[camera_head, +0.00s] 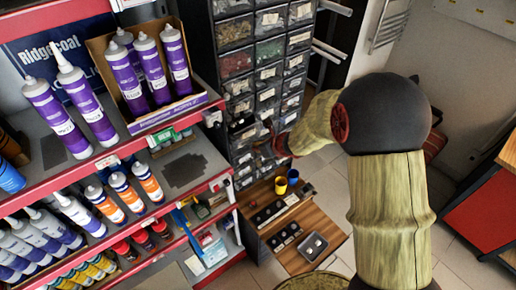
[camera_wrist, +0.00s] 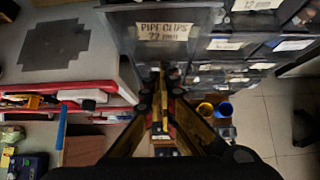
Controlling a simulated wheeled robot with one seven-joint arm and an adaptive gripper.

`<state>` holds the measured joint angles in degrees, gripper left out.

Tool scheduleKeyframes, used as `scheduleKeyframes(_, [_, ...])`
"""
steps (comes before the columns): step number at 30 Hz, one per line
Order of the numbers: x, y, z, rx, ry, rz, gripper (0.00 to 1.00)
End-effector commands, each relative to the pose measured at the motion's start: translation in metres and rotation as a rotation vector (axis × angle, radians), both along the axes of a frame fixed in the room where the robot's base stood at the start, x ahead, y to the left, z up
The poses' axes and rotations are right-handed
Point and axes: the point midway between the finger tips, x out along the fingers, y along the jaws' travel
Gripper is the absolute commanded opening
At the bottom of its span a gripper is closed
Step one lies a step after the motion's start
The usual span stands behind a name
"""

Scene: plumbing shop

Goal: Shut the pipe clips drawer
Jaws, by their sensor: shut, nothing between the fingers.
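The pipe clips drawer (camera_wrist: 162,32) shows its dark front at the top of the wrist view, with a "PIPE CLIPS 22 mm" label. It looks nearer than the neighbouring fronts, but I cannot tell how far out it stands. My gripper (camera_wrist: 160,78) is shut and empty, its fingertips just below the label; whether they touch the front is unclear. In the head view my gripper (camera_head: 264,150) is at the lower part of the drawer cabinet (camera_head: 218,62). The arm hides part of the cabinet there.
Red-edged shelves (camera_head: 150,138) with cartridges stand close on the left. Below are a wooden bench (camera_head: 318,226), a yellow cup (camera_head: 281,185), a blue cup (camera_head: 293,176) and a small metal tray (camera_head: 313,246). A red cabinet (camera_head: 487,222) is at right. Tiled floor lies between.

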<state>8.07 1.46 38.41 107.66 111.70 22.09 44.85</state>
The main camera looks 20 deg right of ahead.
Motion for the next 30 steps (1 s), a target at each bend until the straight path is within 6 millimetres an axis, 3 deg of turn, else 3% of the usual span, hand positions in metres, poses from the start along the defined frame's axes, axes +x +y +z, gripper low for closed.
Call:
scheduleKeyframes(5, [0.006,0.002,-0.001,-0.001,0.000,0.001,0.00])
scheduleKeyframes(9, [0.030,0.012,-0.002,0.000,-0.001,0.003,0.00])
scheduleKeyframes(14, [0.045,0.018,-0.001,0.000,0.001,0.000,0.00])
scheduleKeyframes(30, [0.045,0.012,0.000,0.000,0.000,0.000,0.00])
